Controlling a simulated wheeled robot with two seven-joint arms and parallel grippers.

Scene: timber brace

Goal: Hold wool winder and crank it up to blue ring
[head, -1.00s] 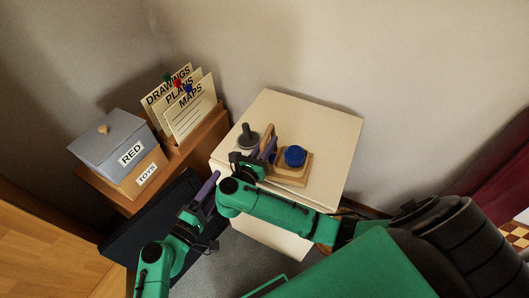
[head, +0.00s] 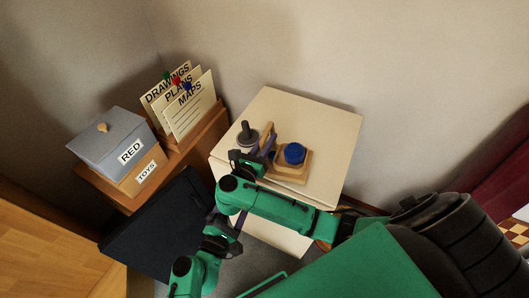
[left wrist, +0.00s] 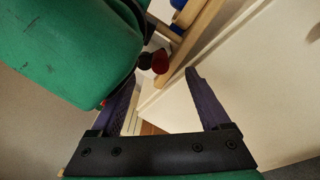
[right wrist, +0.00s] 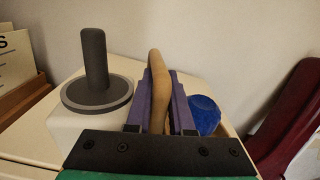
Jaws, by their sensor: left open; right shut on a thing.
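The wool winder has a wooden base (head: 291,173), a tan upright wooden piece (head: 266,135) and a blue wool ball (head: 295,153). It sits on the cream cabinet top. My right gripper (head: 266,148) is shut on the upright piece, which stands between its purple fingers in the right wrist view (right wrist: 157,95). The wool ball (right wrist: 204,114) shows to the right there. My left gripper (left wrist: 164,80) is open and empty, low in front of the cabinet. A red and black knob (left wrist: 157,62) appears just beyond its fingertips. I see no blue ring clearly.
A grey disc with a post (right wrist: 95,75) stands left of the upright. The cream cabinet top (head: 325,125) is clear at the back and right. A wooden shelf at left holds a grey-lidded box (head: 110,145) and labelled folders (head: 190,105).

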